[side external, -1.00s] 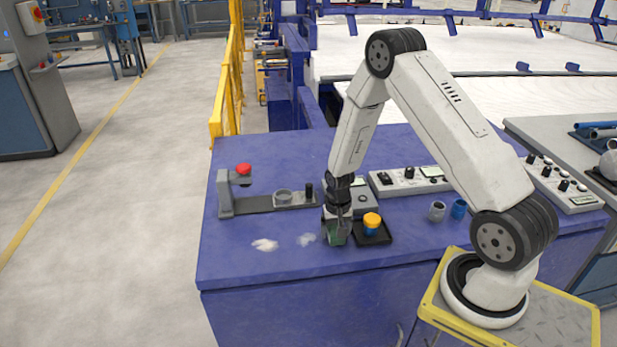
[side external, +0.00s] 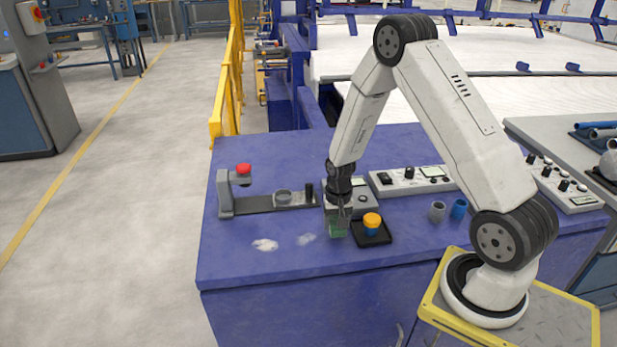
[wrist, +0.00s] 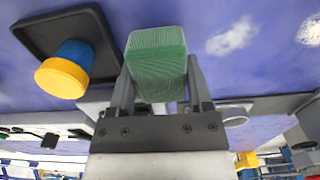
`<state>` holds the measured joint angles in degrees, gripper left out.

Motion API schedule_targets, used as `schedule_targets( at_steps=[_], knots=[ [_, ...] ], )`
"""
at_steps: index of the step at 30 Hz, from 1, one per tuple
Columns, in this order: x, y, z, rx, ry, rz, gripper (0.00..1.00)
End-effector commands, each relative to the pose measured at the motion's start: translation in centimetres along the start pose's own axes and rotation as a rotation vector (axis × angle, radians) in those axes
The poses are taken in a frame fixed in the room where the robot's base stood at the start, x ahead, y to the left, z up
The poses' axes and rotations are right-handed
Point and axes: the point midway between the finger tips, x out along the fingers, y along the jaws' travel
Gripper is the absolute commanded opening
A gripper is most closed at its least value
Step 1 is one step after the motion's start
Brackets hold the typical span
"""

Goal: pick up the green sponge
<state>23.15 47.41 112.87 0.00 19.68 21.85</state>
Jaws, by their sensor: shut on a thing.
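The green sponge (wrist: 157,62) is a block held between the two fingers of my gripper (wrist: 153,88) in the wrist view. In the side view the sponge (side external: 338,229) shows under my gripper (side external: 338,218), which points down over the blue table. The gripper is shut on the sponge. Whether the sponge's underside touches the table or is just above it is hard to tell. The sponge is left of the black tray.
The black tray (side external: 373,239) holds a blue and yellow stacked piece (side external: 372,223). White smears (side external: 265,245) lie on the blue table (side external: 240,268) to the left. A fixture with a red knob (side external: 244,169) stands behind; grey (side external: 437,211) and blue (side external: 459,208) pipe pieces sit right.

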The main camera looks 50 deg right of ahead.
Motion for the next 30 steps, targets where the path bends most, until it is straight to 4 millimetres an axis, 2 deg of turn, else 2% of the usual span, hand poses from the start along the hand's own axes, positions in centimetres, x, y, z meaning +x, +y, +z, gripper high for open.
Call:
schedule_targets(
  at_steps=[15,24,30],
  knots=[
    [-6.1,2.3,4.5,0.000,0.002,-0.001,0.09],
    [-8.2,4.6,9.0,0.001,0.000,0.000,0.09],
    [-9.2,5.6,11.0,0.001,0.001,0.000,0.09]
  ],
)
